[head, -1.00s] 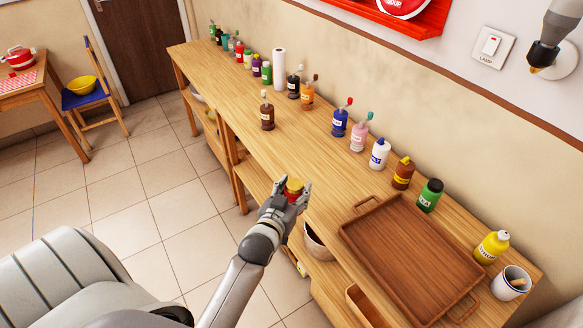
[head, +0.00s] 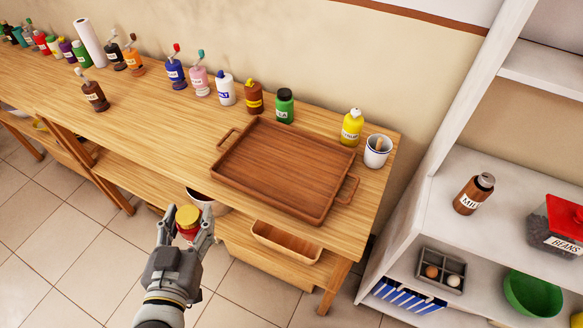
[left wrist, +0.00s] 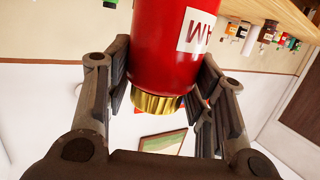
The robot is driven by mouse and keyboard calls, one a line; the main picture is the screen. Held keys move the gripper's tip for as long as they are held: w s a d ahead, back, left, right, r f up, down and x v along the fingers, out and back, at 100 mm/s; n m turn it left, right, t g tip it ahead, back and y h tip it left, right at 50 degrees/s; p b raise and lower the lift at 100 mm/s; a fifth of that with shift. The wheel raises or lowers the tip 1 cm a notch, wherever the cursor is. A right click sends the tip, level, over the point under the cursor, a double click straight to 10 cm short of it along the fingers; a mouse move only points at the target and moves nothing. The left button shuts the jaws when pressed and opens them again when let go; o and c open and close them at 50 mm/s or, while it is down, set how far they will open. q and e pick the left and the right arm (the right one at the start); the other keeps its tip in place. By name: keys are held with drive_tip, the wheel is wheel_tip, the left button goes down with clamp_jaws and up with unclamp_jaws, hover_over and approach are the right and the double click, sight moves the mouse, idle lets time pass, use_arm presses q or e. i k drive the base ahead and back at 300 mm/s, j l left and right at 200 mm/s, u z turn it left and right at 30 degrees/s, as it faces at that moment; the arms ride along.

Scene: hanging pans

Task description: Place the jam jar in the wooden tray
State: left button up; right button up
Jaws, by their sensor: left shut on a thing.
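The jam jar (head: 187,222) is red with a gold lid, held between the fingers of my left gripper (head: 186,228). In the left wrist view the red jar (left wrist: 168,45) shows large, part of its label reading "AM", with the dark fingers on both sides of it. The wooden tray (head: 283,168) is brown, rectangular and empty, with a handle at each end. It lies on the bench top, to the right of and beyond the jar. The jar is apart from the tray, in front of the bench's front edge. My right gripper does not show.
Behind the tray stand a green jar (head: 284,106), a yellow bottle (head: 352,127) and a white cup (head: 377,151). Several bottles line the bench's back. A small wooden box (head: 286,243) and a bowl sit below the top. A white shelf unit (head: 470,200) stands at right.

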sight(319, 180)
drive_tip(key=l, duration=0.4)
drive_tip(key=k+l+u, duration=0.15)
drive_tip(key=l, duration=0.25)
drive_tip(key=k+l, duration=0.1)
drive_tip(key=l, duration=0.25)
drive_tip(key=l+u, duration=0.1)
drive_tip(key=l, duration=0.3)
drive_tip(key=k+l+u, duration=0.1)
drive_tip(key=l, duration=0.3)
drive_tip(key=k+l+u, duration=0.2)
drive_tip(key=l, duration=0.8)
drive_tip(key=i, duration=0.25)
